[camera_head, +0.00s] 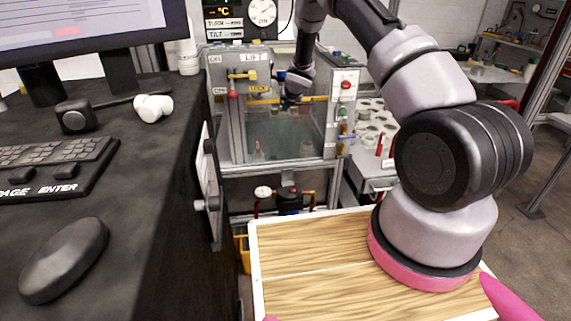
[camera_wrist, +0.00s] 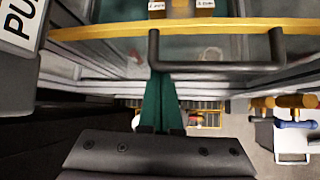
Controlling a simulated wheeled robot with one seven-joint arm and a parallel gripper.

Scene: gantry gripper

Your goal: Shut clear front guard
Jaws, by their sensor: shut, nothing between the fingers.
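The clear front guard (camera_head: 285,135) is on the front of the grey machine, with a yellow bar (camera_head: 318,98) across it. In the wrist view the yellow bar (camera_wrist: 100,32) spans the top of the picture and a black bar handle (camera_wrist: 215,67) hangs in front of it. My gripper (camera_wrist: 160,74) is shut and empty, its green fingers pointing at the handle's left end. I cannot tell whether they touch it. In the head view my gripper (camera_head: 292,98) is small and dark in front of the guard. How far the guard stands open is unclear.
A dark desk with a keyboard (camera_head: 60,160), mouse (camera_head: 65,260) and monitor (camera_head: 80,25) fills the left. The machine carries a red knob (camera_head: 233,95) and valves on its sides. A tray of round parts (camera_head: 372,125) stands to its right. Open floor (camera_head: 520,180) lies further right.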

